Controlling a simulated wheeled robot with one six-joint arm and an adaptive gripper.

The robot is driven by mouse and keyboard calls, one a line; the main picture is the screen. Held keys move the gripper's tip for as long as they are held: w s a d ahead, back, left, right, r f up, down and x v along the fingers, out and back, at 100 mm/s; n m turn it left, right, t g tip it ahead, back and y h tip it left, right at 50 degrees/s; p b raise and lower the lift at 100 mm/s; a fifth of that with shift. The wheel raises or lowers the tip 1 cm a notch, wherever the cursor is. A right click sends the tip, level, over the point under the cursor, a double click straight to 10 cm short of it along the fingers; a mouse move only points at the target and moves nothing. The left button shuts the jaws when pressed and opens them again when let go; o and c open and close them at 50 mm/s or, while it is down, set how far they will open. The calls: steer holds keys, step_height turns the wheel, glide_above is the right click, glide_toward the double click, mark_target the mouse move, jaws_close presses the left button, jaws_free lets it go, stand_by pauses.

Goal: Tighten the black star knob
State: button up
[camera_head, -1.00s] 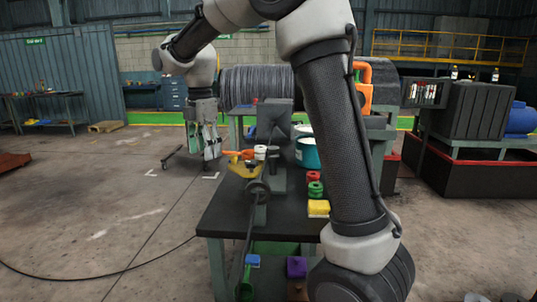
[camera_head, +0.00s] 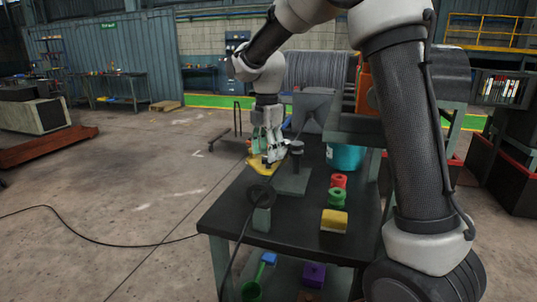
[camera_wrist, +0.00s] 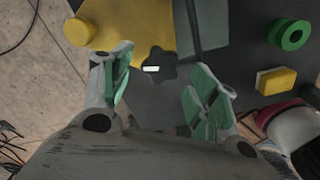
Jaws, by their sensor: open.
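The black star knob (camera_wrist: 160,68) shows in the wrist view as a dark, lobed shape with a small white mark. It lies beside a yellow piece (camera_wrist: 135,28). My gripper (camera_wrist: 158,72) is open, with one green-padded finger to the left of the knob and one to the right. The fingers appear apart from the knob; their height relative to it is unclear. In the head view my gripper (camera_head: 268,150) points down at the bench's far left side, above the yellow piece (camera_head: 260,165). The knob cannot be made out there.
The dark bench (camera_head: 235,215) holds a grey post on a plate (camera_head: 293,180), red (camera_head: 339,181) and green (camera_head: 336,198) spools, a yellow block (camera_head: 334,220) and a teal bucket (camera_head: 345,157). A black cable (camera_head: 150,245) crosses the floor. Open floor lies left.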

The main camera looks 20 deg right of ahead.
steer(key=shift+f, duration=0.75)
steer(key=c, duration=1)
